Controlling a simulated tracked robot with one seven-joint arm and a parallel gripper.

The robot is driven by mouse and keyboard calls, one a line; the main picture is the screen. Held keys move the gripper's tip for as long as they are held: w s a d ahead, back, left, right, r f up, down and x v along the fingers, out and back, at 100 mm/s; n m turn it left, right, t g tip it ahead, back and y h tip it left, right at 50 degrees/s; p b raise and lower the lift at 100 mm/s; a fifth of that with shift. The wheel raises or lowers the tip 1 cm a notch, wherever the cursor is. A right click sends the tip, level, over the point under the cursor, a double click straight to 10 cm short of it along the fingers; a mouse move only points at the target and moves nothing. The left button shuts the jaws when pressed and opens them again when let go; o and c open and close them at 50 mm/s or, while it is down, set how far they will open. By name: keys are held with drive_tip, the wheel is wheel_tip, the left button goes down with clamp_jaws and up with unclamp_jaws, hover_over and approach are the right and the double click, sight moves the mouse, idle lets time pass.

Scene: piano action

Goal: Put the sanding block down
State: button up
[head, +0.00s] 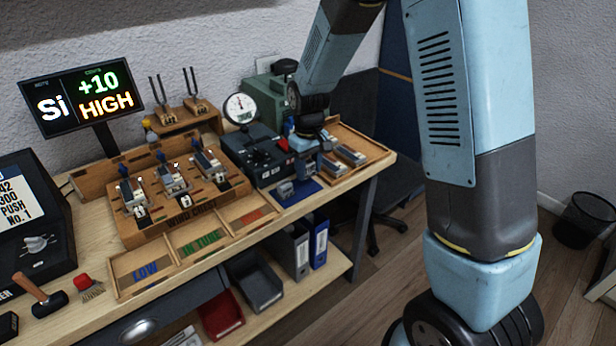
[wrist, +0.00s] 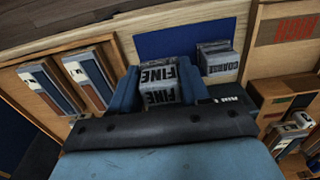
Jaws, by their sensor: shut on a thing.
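A sanding block marked FINE (wrist: 158,84) is between the blue fingers of my gripper (wrist: 158,90) in the wrist view. My gripper is shut on it. In the head view my gripper (head: 304,168) is low over the bench near the blue mat (head: 310,188), and the block is mostly hidden there. The mat also shows in the wrist view (wrist: 180,40), just beyond the held block. I cannot tell whether the block touches the mat. A second grey block marked COARSE (wrist: 219,62) rests on the mat to the right; it shows in the head view (head: 286,190).
The wind chest (head: 180,215) and the sorting tray (head: 150,290) are further left. The bench's front edge is close to the mat.

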sight(308, 185)
drive_tip(key=shift+w+a+f, duration=0.1)
drive_tip(key=shift+w+f, duration=0.3)
drive_tip(key=shift+f, duration=1.6)
drive_tip(key=shift+f, duration=0.1)
drive_tip(key=shift+s+f, duration=0.1)
drive_tip(key=shift+f, duration=0.15)
